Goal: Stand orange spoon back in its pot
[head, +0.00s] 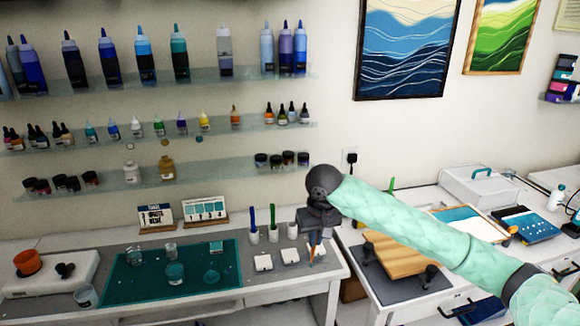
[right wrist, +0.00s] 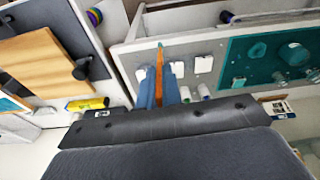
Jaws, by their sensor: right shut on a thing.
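My right gripper (head: 316,238) is shut on the orange spoon (head: 313,256) and holds it above the right end of the work table, near the small white squares. In the right wrist view the orange spoon (right wrist: 160,66) sticks out between the two blue fingers (right wrist: 159,92), and its far tip looks teal. Three small white pots stand in a row at the back of the table. The left pot (head: 253,237) holds a blue spoon, the middle pot (head: 274,235) a green one. The right pot (head: 292,231), left of my gripper, shows no spoon. My left gripper is not in view.
A teal mat (head: 225,283) with several clear cups lies left of the white squares (head: 263,263). Sample cards (head: 155,216) stand behind it. An orange cup (head: 27,262) sits far left. A second table with a wooden board (head: 400,256) stands right, across a gap.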

